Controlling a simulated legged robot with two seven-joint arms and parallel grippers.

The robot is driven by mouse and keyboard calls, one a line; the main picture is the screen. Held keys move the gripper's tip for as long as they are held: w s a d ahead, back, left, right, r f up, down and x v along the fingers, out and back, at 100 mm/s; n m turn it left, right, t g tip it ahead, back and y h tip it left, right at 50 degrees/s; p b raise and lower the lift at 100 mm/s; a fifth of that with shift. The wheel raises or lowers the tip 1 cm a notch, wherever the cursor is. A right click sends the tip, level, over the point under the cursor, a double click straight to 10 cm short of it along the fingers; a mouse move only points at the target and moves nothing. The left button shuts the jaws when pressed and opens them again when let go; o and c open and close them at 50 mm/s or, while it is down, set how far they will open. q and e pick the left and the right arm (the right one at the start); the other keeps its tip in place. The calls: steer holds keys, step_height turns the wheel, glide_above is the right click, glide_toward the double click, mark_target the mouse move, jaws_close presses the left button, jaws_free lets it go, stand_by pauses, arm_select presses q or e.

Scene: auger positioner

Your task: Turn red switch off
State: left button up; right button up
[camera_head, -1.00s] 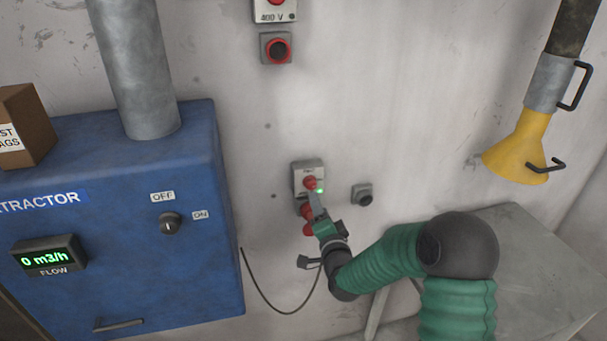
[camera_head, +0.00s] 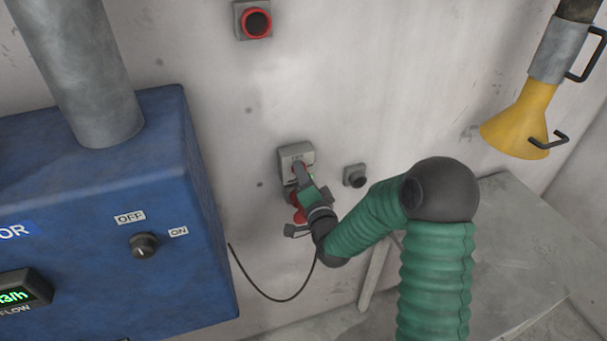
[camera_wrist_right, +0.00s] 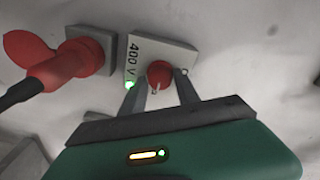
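The red switch (camera_wrist_right: 160,73) is a round knob on a grey box marked 400 V (camera_wrist_right: 150,52), which is on the wall in the head view (camera_head: 296,152). A small green lamp (camera_wrist_right: 129,85) is lit on the box. My right gripper (camera_wrist_right: 158,80) is open in the wrist view, with one finger on each side of the knob. The right-hand finger is close to the knob and the left-hand one shows a gap; contact is unclear. In the head view the right gripper (camera_head: 299,172) covers most of the knob. My left gripper is not in view.
A red plug (camera_wrist_right: 55,72) with a black cable sits beside the switch box. A small grey box with a black button (camera_head: 355,175) is to its right. The blue extractor cabinet (camera_head: 90,220) stands left, a grey table (camera_head: 520,250) right, and a yellow nozzle (camera_head: 518,125) above it.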

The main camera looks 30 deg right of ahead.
steer(key=shift+a+f, duration=0.1)
steer(key=shift+a, duration=0.1)
jaws_close()
steer(key=shift+f, duration=0.1)
